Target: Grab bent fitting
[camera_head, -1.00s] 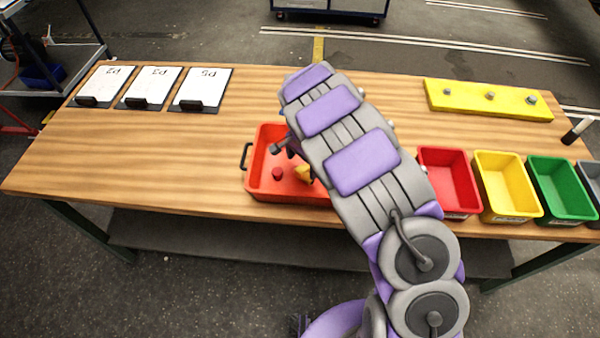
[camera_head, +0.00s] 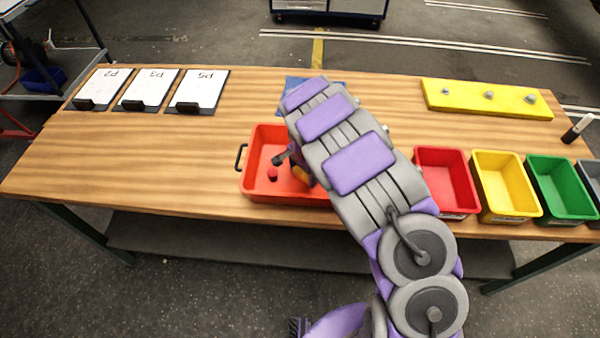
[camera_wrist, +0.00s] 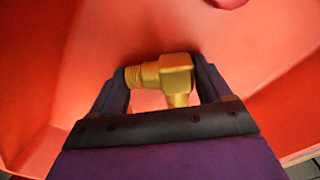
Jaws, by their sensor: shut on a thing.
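The bent fitting (camera_wrist: 165,75) is a gold, brass-like elbow. In the wrist view it sits between the two dark fingers of my gripper (camera_wrist: 162,82), which are shut on it. Behind it is the red-orange inside of the tray (camera_head: 255,180). In the head view, my arm covers the right part of this tray and most of my gripper. A small yellow-orange patch shows beside my arm, over the tray. Whether the fitting still touches the tray floor, I cannot tell.
A red round piece (camera_head: 272,174) lies in the tray. Red (camera_head: 445,165), yellow (camera_head: 507,170) and green (camera_head: 562,175) bins stand to the right. A yellow board (camera_head: 487,98) lies behind them. Clipboards (camera_head: 148,90) lie at the back left. The left tabletop is clear.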

